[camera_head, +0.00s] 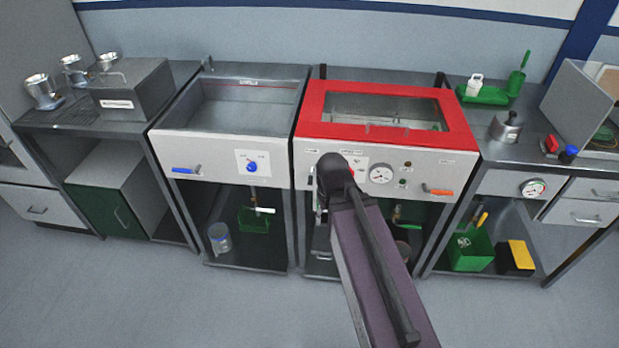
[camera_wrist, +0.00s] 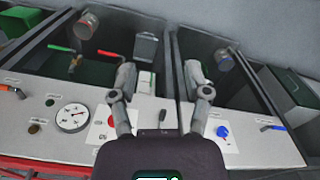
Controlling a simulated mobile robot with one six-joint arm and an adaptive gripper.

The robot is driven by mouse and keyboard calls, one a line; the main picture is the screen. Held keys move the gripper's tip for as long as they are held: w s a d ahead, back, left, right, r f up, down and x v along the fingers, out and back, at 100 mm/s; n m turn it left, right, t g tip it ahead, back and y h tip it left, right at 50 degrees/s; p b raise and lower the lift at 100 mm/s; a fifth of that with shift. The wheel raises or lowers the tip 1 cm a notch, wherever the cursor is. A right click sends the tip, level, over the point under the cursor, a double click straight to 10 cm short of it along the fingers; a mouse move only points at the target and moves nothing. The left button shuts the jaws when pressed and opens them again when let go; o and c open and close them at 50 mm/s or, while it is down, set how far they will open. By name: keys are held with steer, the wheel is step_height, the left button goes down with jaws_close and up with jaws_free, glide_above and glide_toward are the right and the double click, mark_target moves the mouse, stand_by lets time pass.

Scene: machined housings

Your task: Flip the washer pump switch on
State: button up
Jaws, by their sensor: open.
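The red-framed washer cabinet (camera_head: 455,110) has a pale front panel (camera_head: 450,172) in the head view. In the wrist view its panel (camera_wrist: 20,142) appears upside down. A small dark toggle lever (camera_wrist: 162,116), probably the pump switch, stands on this panel between my fingers, with a label beside it. Its on or off position is too small to tell. My gripper (camera_wrist: 160,76) is open and empty, its two fingers apart on either side of the toggle in the picture. Contact with the panel cannot be told. In the head view my arm hides the toggle and my fingers.
A round gauge (camera_head: 382,174) and an orange-handled valve (camera_head: 438,191) are on the washer panel. A red button (camera_wrist: 111,121) lies beside my finger in the wrist view. The neighbouring basin panel has a blue knob (camera_head: 252,167) and a blue-handled valve (camera_head: 187,170). Floor in front is clear.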

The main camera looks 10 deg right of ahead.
mark_target(311, 176)
steer(key=w+d+m+t+b, duration=0.1)
steer(key=w+t, duration=0.1)
steer(key=w, duration=1)
steer(key=w+d+f+m+t+b, duration=0.1)
steer(key=w+t, duration=0.1)
steer(key=w, duration=1)
steer(key=shift+w+m+t+y+b, duration=0.3)
steer(key=shift+m+t+y+b, duration=0.1)
steer(key=shift+f, duration=0.2)
steer(key=b+x, duration=1.2)
steer(key=x, duration=0.1)
steer(key=shift+w+f+b, duration=0.1)
steer(key=shift+f+b, duration=0.15)
steer(key=shift+b, duration=0.05)
jaws_close()
